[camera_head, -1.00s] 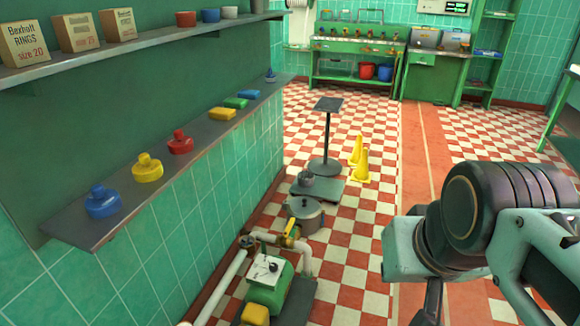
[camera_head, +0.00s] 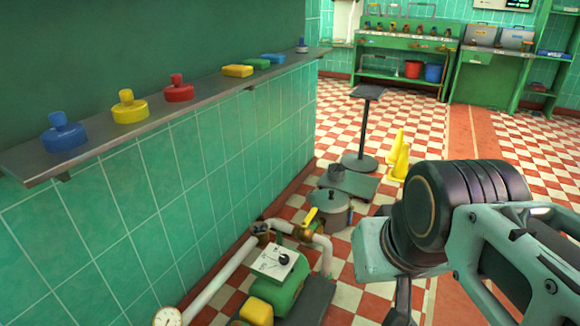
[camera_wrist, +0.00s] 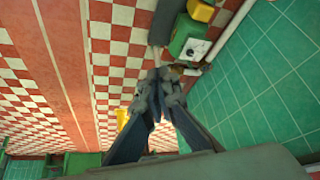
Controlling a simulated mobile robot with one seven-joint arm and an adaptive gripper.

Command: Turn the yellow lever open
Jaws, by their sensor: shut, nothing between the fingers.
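The yellow lever (camera_head: 311,216) sits on a brass valve (camera_head: 298,230) in the white pipe, low beside the tiled wall. In the head view its handle stands up at a tilt. My gripper shows in the wrist view (camera_wrist: 158,84) with its fingers together and nothing between them. In the head view my arm is to the right of the lever and apart from it; the fingertips are below the frame. I cannot make out the lever in the wrist view, where the fingers cover the area below the green machine (camera_wrist: 188,38).
The green machine (camera_head: 288,288) with a white dial panel is in front of the valve. A grey pot (camera_head: 332,210) and a stand (camera_head: 366,125) are behind it. A wall shelf (camera_head: 205,92) runs along the left. Yellow cones (camera_head: 400,160) stand farther back. Checkered floor is clear beyond.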

